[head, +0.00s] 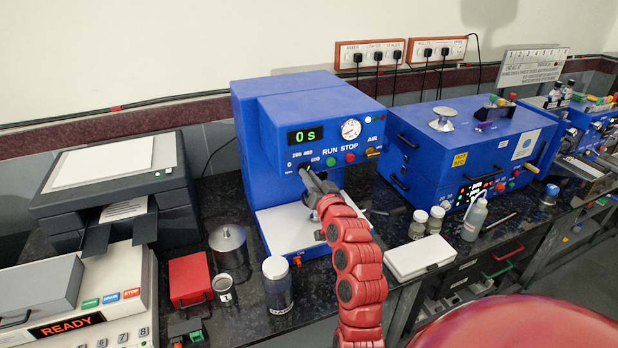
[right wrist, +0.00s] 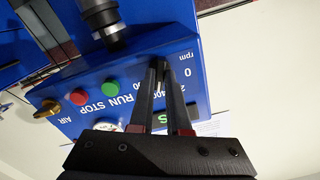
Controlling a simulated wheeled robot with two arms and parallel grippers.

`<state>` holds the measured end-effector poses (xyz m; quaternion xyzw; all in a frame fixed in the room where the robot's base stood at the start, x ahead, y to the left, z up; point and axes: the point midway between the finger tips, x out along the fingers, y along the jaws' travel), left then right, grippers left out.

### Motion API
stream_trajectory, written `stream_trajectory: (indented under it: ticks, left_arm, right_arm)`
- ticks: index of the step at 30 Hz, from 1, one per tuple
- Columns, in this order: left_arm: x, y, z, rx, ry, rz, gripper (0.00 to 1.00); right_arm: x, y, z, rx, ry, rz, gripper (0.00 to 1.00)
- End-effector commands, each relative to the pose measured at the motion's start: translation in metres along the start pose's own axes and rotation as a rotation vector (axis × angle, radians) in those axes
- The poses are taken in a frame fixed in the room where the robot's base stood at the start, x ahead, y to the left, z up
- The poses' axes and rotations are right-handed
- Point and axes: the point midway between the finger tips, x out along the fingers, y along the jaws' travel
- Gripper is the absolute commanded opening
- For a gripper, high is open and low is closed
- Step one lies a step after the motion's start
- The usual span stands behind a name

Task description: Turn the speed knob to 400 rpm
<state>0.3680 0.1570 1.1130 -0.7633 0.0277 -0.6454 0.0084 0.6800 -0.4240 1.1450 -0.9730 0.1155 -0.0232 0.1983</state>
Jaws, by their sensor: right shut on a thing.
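The blue machine (head: 262,115) stands on the dark bench. Its front panel has a green "0 s" display (head: 305,135) and a speed scale marked in rpm, with 0, 200 and 600 readable in the head view. In the right wrist view the scale (right wrist: 183,72) is partly covered by my fingers. My right gripper (head: 308,174) is at this scale, with its dark fingers shut on the speed knob; its fingertips also show in the right wrist view (right wrist: 160,64). The knob is almost wholly hidden between them, so its pointing direction cannot be told. My left gripper is out of view.
Near the scale are the green RUN button (head: 330,161), red STOP button (head: 350,157), a gauge (head: 351,129) and a brass AIR valve (head: 372,152). A dark cylinder (right wrist: 107,25) hangs beneath the panel. Jars (head: 277,285) and a white box (head: 419,257) stand in front.

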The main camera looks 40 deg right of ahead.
Motion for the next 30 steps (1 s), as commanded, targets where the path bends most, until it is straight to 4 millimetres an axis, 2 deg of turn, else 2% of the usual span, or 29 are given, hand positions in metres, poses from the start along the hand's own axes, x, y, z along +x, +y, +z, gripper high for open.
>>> stream_trajectory:
  ticks: [2,3,7,16,20,23,30]
  left_arm:
    - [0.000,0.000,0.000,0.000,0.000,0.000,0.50]
    - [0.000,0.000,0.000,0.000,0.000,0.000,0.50]
    - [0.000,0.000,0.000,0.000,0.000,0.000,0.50]
    - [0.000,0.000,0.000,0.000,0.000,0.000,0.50]
    - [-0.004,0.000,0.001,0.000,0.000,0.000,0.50]
    - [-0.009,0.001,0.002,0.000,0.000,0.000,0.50]
    - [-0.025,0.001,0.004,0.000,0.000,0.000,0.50]
  right_arm:
    - [0.000,0.000,0.000,-0.001,0.000,0.001,0.00]
    - [0.000,0.000,0.000,-0.001,0.000,0.001,0.20]
    - [0.000,0.000,0.000,-0.001,0.000,0.000,0.44]
    - [-0.001,0.000,0.000,-0.001,0.000,0.000,0.45]
    - [-0.008,0.001,0.001,-0.001,0.003,0.000,0.45]
    - [-0.020,0.002,0.003,0.000,0.002,0.001,0.45]
    - [-0.067,0.002,0.004,0.002,0.003,0.001,0.45]
